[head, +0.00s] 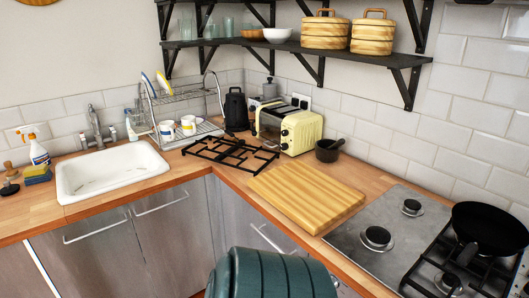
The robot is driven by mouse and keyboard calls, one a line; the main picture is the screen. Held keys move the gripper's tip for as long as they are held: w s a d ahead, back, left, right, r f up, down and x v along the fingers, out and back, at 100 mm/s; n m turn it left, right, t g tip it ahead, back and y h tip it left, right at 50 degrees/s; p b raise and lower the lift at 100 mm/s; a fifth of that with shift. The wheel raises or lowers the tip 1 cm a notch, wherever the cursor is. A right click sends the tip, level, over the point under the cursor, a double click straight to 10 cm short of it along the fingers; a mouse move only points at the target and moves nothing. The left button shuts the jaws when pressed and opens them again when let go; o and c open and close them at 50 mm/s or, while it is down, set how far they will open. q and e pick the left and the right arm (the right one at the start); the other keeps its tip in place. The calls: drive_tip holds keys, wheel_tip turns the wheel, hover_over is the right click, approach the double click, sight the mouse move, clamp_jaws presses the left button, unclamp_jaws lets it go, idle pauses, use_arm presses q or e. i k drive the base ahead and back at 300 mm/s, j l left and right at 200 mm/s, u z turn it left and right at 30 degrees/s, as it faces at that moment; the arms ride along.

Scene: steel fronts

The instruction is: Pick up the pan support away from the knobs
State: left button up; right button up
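One black pan support (231,153) lies on the wooden counter near the corner, between the drying rack and the yellow toaster. Another black pan support (430,277) sits on the right part of the steel hob (352,238), partly under a black frying pan (489,228) and cut off by the picture edge. The left part of the hob has bare burners (377,238). I cannot make out any hob knobs. Neither of my grippers is in view.
A wooden cutting board (306,195) lies between the corner support and hob. A yellow toaster (288,125) and dark mortar (328,150) stand behind. A white sink (108,172) and drying rack (180,104) are left. An unclear teal ribbed shape (271,275) fills the bottom middle.

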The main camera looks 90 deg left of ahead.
sight(223, 155)
drive_tip(key=i, duration=0.5)
drive_tip(key=u, duration=3.25)
